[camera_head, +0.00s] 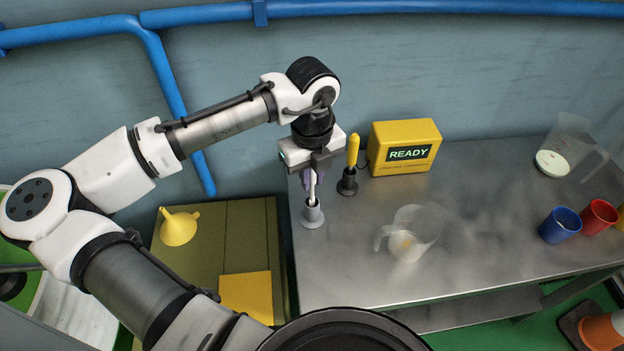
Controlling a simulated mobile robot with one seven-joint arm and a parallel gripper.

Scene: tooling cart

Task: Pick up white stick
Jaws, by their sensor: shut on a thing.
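The white stick (312,191) stands upright, its lower end in or just at a grey conical holder (312,215) at the left end of the metal table. My gripper (313,170) points down over the holder and is shut on the stick's upper part. The fingers partly hide the stick's top. I cannot tell whether the stick's lower end is still seated in the holder.
A yellow-handled tool (353,150) stands in a dark holder (347,183) close to the right of my gripper. A yellow READY box (404,147), a clear jug (410,236), a blue cup (560,225) and a red cup (598,217) stand on the metal table (480,200).

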